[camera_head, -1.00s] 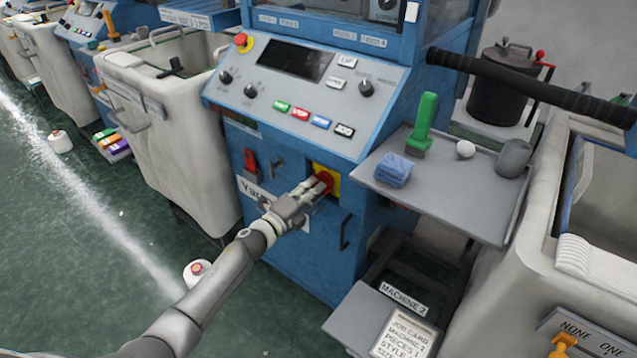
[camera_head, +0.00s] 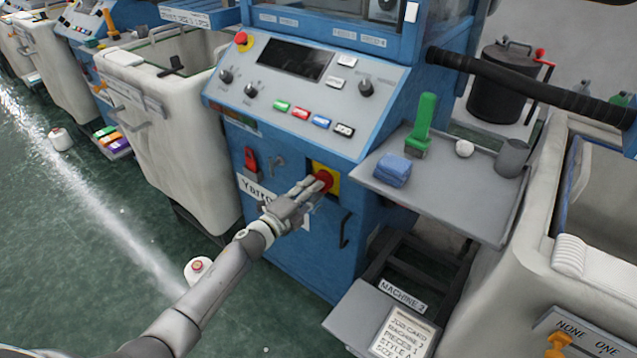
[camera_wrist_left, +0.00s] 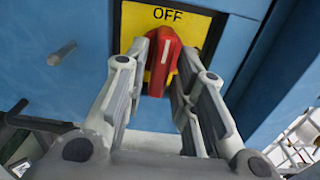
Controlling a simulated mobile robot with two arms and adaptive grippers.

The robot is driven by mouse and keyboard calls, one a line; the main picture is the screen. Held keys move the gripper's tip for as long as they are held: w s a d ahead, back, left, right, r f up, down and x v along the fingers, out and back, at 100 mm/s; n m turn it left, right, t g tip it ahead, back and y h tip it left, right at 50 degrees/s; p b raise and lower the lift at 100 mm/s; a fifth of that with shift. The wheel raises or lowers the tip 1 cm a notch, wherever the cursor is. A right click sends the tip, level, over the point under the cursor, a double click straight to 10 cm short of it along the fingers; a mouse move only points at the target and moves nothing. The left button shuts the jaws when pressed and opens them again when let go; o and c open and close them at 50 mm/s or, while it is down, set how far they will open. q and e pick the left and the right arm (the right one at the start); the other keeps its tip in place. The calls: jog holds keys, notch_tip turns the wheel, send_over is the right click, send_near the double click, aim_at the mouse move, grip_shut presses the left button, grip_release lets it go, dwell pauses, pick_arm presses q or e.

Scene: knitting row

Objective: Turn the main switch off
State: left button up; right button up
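The main switch, a red rotary handle (camera_wrist_left: 162,60) on a yellow plate (camera_wrist_left: 133,22), is on the blue machine's front. The plate reads OFF at its top. The handle's white line points up, nearly at that word. In the head view the red handle (camera_head: 325,178) shows beyond my fingertips. My left gripper (camera_wrist_left: 160,62) is open, one finger on each side of the handle. A gap shows on the right; I cannot tell whether the left fingertip touches. The lower plate is partly hidden by the fingers. My right gripper is not in view.
Left of the plate are a small peg (camera_wrist_left: 62,53) and a red lever switch (camera_head: 251,160). The control panel (camera_head: 312,112) slopes above. A grey shelf (camera_head: 465,200) with a green brush (camera_head: 422,122) and blue cloth (camera_head: 393,170) juts out at right. A bin (camera_head: 170,125) stands left.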

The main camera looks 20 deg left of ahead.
pick_arm(q)
jog(key=shift+p+v, duration=0.75)
jog(key=shift+v, duration=1.9)
jog(key=shift+r, duration=0.1)
jog(key=s+a+f+n+g+y+p, duration=0.15)
jog(key=s+f+n+g+y, duration=0.35)
jog(key=s+f, duration=0.7)
jog(key=s+a+f+n+g+y+p, duration=0.1)
jog(key=s+f+n+g+p, duration=0.15)
jog(key=s+f+n, duration=0.95)
jog(key=s+d+f+n+g+p, duration=0.1)
jog(key=s+f, duration=0.4)
jog(key=s, duration=0.5)
jog(key=s+d+f+n+g, duration=0.1)
jog(key=s+f+g, duration=0.3)
jog(key=s, duration=0.7)
jog(key=s+d+f+n+g+p, duration=0.1)
jog(key=s+f+g, duration=0.2)
jog(key=s+f, duration=0.4)
jog(key=s, duration=0.3)
jog(key=shift+s+d+f+p, duration=0.2)
jog(key=shift+d+f+p, duration=0.1)
jog(key=shift+f+p, duration=0.1)
